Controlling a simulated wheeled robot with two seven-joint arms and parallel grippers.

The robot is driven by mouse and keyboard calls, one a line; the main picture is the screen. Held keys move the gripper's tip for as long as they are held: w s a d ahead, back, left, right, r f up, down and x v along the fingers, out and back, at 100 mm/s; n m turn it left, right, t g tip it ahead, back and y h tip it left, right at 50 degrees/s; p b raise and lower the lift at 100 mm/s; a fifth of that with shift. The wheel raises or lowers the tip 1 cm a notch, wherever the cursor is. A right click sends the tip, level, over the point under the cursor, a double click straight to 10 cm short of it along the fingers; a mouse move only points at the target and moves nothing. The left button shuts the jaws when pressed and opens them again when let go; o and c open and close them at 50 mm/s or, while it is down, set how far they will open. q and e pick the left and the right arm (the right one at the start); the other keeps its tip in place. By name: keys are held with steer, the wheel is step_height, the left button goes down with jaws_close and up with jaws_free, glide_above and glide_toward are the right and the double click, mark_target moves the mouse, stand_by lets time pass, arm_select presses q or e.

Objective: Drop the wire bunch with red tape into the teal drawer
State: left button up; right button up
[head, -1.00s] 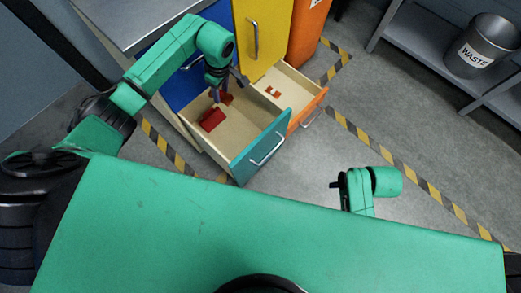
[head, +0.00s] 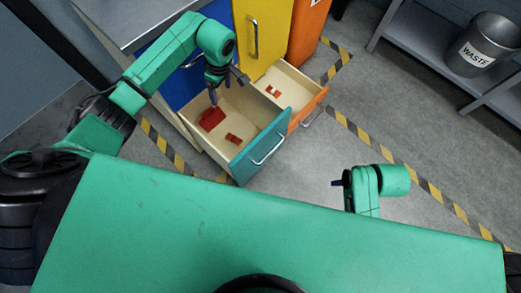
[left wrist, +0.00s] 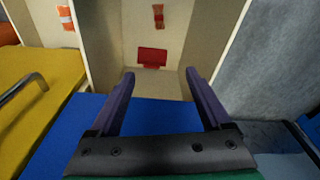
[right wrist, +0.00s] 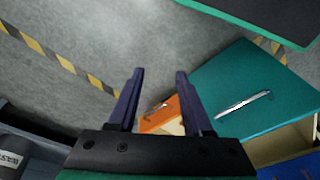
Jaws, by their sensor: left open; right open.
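The teal drawer (head: 243,164) is pulled open. A small wire bunch with red tape (head: 233,138) lies loose on its floor towards the front. It also shows at the top of the left wrist view (left wrist: 158,15). A red block-like item (head: 210,119) lies in the same drawer. My left gripper (head: 228,88) is open and empty over the back of the drawer, apart from the bunch. My right gripper (right wrist: 160,72) is open and empty, out over the floor to the right of the drawers.
An orange drawer (head: 308,108) stands open beside the teal one, with a similar red-and-white bunch (head: 273,91) in it. Yellow (head: 268,35) and blue fronts stand behind. A waste bin (head: 482,45) stands on a grey shelf at right. Striped tape marks the clear floor.

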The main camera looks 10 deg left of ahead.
arm_select(q)
step_height(320, 180, up, 13)
steer(key=d+p, duration=0.2)
steer(key=shift+s+r, duration=0.15)
steer(key=shift+s, duration=0.2)
arm_select(e)
step_height(320, 180, down, 7)
steer(key=shift+s+d, duration=0.3)
steer(key=shift+d, duration=0.15)
